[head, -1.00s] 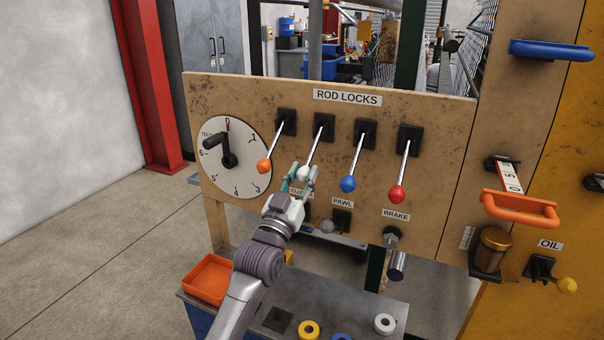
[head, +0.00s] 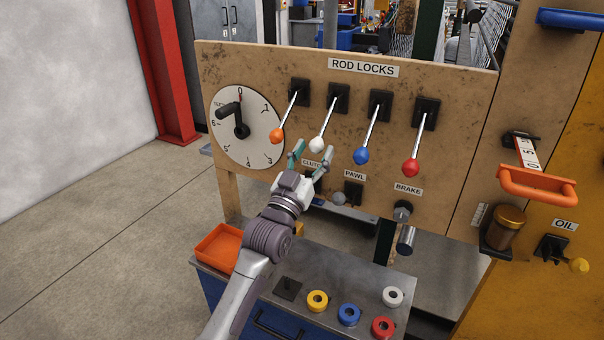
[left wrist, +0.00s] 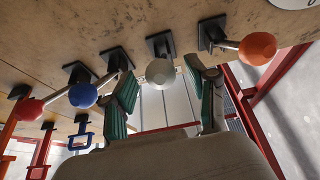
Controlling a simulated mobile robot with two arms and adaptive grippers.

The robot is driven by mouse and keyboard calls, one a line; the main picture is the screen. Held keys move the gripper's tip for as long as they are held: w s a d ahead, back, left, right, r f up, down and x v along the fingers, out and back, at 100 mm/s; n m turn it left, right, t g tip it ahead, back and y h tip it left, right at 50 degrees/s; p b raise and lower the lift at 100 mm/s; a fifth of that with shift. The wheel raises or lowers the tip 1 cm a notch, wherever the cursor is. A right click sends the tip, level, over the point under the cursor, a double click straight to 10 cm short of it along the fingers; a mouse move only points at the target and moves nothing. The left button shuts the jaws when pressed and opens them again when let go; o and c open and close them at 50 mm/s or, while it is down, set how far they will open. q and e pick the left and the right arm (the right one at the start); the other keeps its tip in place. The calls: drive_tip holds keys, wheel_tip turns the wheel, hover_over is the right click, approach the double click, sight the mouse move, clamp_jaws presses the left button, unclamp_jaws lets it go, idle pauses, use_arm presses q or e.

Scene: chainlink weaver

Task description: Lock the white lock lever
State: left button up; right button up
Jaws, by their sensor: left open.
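The white lock lever (head: 317,145) hangs on the board under the ROD LOCKS label, its rod pointing down from a black mount, between the orange lever (head: 277,135) and the blue lever (head: 361,155). My left gripper (head: 310,158) is open just below the white knob, with its fingers spread to either side. In the left wrist view, the white knob (left wrist: 160,73) shows between the two green-padded fingertips and appears clear of both. My right gripper is in neither view.
A red lever (head: 411,168) hangs further right. Below are the PAWL knob (head: 338,199) and BRAKE handle (head: 407,238). A numbered dial (head: 245,125) is at left. A bench holds an orange tray (head: 219,248) and several coloured rings.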

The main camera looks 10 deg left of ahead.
use_arm(q)
drive_tip(key=v, duration=1)
drive_tip(key=shift+s+f, duration=0.15)
drive_tip(key=shift+f, duration=0.05)
drive_tip(key=s+a+f+g+y+p, duration=0.1)
drive_tip(key=f+g, duration=0.1)
drive_tip(key=f, duration=0.8)
drive_tip(key=a+f+n+g+y+p, duration=0.1)
drive_tip(key=f+g, duration=0.2)
drive_tip(key=f, duration=0.8)
drive_tip(key=s+a+f+g+y, duration=0.1)
drive_tip(key=f+g+y, duration=0.1)
drive_tip(key=f, duration=0.8)
drive_tip(key=s+a+f+g+y+p, duration=0.1)
drive_tip(key=s+a+f+g, duration=0.15)
drive_tip(key=s+f, duration=0.55)
drive_tip(key=s+a+f+g+p, duration=0.1)
drive_tip(key=s+f+g, duration=0.2)
drive_tip(key=s+f, duration=0.55)
drive_tip(key=s+a+f+g, duration=0.2)
drive_tip(key=s+f, duration=0.3)
drive_tip(key=s, duration=0.6)
drive_tip(key=s+a+f+g+y+p, duration=0.1)
drive_tip(key=s+a+f+g, duration=0.1)
drive_tip(key=s+f, duration=0.4)
drive_tip(key=s+a+f+g+y+p, duration=0.1)
drive_tip(key=s+f+g, duration=0.3)
drive_tip(key=s, duration=1.1)
drive_tip(key=shift+s+a+f, duration=0.3)
drive_tip(key=shift+a+f, duration=0.6)
